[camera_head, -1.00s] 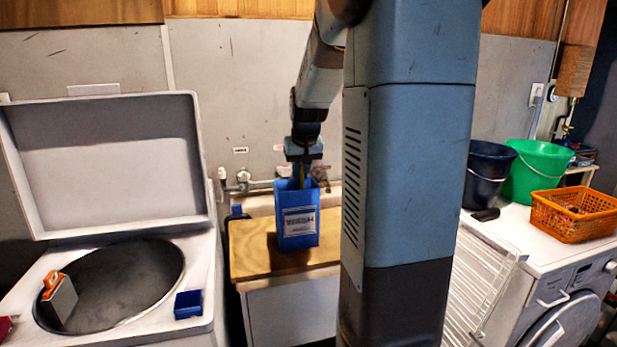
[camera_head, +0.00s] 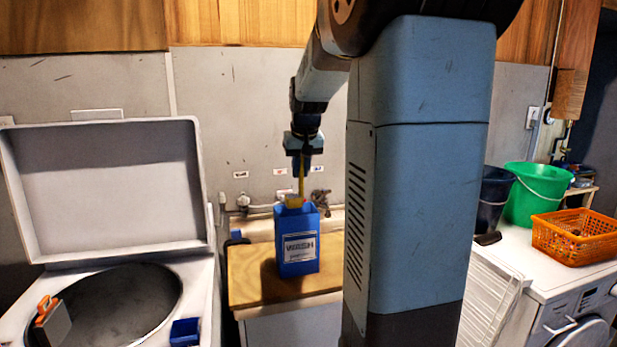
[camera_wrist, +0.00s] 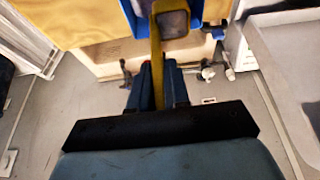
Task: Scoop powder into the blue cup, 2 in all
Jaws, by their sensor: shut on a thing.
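My gripper (camera_head: 302,168) is shut on the handle of a yellow scoop (camera_head: 296,201). The scoop hangs at the mouth of the tall blue box (camera_head: 299,250) with a white label, upright on the wooden top. In the wrist view the scoop's bowl (camera_wrist: 173,22) shows a greyish-brown inside; I cannot tell how much powder it holds. The box's rim (camera_wrist: 140,26) shows around the bowl there. The small blue cup (camera_head: 185,331) sits on the front rim of the open-lidded washer at the left. The cup's inside is too small to read.
The open washer drum (camera_head: 120,300) has an orange-and-grey object (camera_head: 50,322) at its left edge. Taps (camera_head: 245,203) stand on the wall behind the box. At the right are a green bucket (camera_head: 536,192), a dark bucket (camera_head: 492,195) and an orange basket (camera_head: 578,236).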

